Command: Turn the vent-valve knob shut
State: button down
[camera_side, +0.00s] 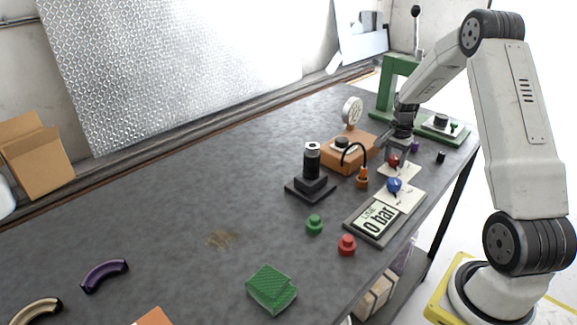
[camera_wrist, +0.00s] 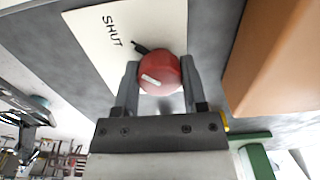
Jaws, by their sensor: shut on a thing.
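The red knob (camera_side: 393,160) stands on a pale plate near the table's right edge. In the wrist view the red knob (camera_wrist: 160,68) sits between my two fingers, with a white stripe on its top. A short black pointer (camera_wrist: 140,47) sticks out beside it, toward the word SHUT on the pale plate (camera_wrist: 95,22). My gripper (camera_wrist: 158,85) is shut on the red knob from above; it also shows in the side view (camera_side: 389,152). Other markings on the plate are hidden by the knob and fingers.
A green press frame (camera_side: 385,88) stands behind. The table's left middle is mostly clear.

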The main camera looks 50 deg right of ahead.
aim_at(395, 156)
jog(key=shift+c, duration=0.7)
grip_release()
jog(key=shift+r, duration=0.1)
jog(key=shift+r, duration=3.85)
